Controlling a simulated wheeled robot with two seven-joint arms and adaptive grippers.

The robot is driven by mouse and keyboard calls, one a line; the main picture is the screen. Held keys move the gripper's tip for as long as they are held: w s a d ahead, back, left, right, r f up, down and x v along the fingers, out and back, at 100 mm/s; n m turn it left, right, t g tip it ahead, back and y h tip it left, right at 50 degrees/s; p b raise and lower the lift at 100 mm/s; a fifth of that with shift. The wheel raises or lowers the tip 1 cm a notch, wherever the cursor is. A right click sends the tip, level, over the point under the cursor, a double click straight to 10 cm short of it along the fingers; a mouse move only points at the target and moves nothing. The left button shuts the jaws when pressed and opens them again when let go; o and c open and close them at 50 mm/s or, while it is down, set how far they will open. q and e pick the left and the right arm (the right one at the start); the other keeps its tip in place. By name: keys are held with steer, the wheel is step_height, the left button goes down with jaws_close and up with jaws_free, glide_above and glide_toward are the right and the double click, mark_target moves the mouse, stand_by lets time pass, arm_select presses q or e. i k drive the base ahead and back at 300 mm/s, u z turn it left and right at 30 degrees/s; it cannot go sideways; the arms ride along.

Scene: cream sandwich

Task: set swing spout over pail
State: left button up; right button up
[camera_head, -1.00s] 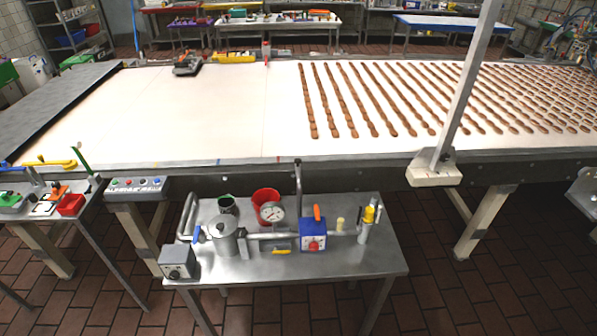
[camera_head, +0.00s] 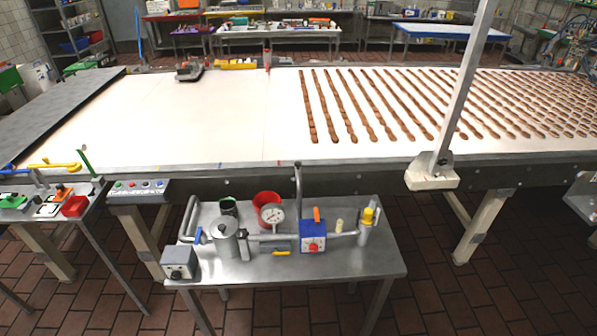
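A grey metal spout pipe (camera_head: 298,190) rises upright from the pipework on the small steel table and bends over at its top. A red pail (camera_head: 268,199) stands on the table behind the pressure gauge (camera_head: 271,216), left of the upright pipe. A dark green pail (camera_head: 229,208) stands further left, behind the metal canister (camera_head: 226,238). The spout's tip is too small to tell which way it points. Neither of my grippers is in view.
The steel table (camera_head: 345,264) also bears a blue box with an orange lever (camera_head: 313,240) and a grey knob box (camera_head: 179,262). A long conveyor (camera_head: 200,130) with rows of brown biscuits lies behind. A slanted post (camera_head: 462,95) stands at right.

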mark_target(297, 164)
steer(key=u, duration=0.2)
steer(key=k, duration=0.25)
steer(key=z, duration=0.5)
steer(key=i, duration=1.15)
steer(key=u, duration=0.3)
